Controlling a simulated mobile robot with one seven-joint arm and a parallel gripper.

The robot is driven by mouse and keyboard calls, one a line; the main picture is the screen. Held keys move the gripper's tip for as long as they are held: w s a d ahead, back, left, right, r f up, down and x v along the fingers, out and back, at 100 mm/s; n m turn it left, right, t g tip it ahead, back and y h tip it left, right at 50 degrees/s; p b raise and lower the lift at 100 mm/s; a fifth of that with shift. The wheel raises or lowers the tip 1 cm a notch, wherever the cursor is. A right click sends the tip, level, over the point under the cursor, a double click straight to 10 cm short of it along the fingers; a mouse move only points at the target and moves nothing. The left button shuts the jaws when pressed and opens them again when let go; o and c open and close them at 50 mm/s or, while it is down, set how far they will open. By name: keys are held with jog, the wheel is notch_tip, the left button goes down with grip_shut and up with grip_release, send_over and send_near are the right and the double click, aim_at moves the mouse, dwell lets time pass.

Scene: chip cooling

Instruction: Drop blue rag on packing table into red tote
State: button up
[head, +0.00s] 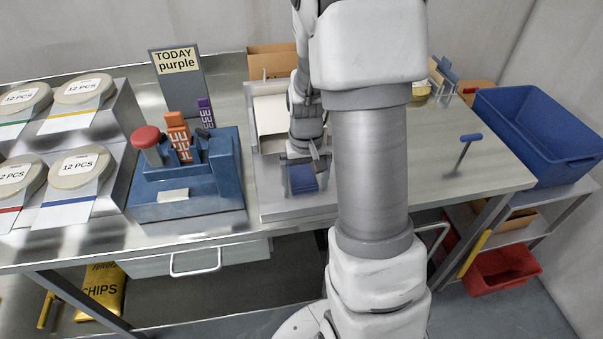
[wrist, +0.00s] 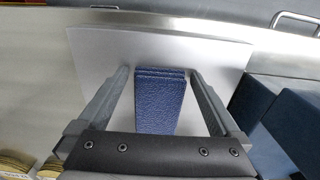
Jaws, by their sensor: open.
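The blue rag (wrist: 160,100) is a folded, textured dark blue cloth on a light grey board (wrist: 215,50). In the head view the rag (head: 303,180) lies on the packing table (head: 440,160), just below my gripper (head: 307,160). My gripper (wrist: 160,74) is open, with one finger on each side of the rag and a visible gap on both sides in the wrist view. The red tote (head: 503,270) stands low at the right, below table height. Its inside is partly visible.
A blue tote (head: 575,160) stands at the right end. A blue fixture (head: 190,190) with a red knob sits left of the board. My arm hides the table's middle.

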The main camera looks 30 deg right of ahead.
jog(key=shift+r, duration=0.1)
jog(key=c, duration=1.3)
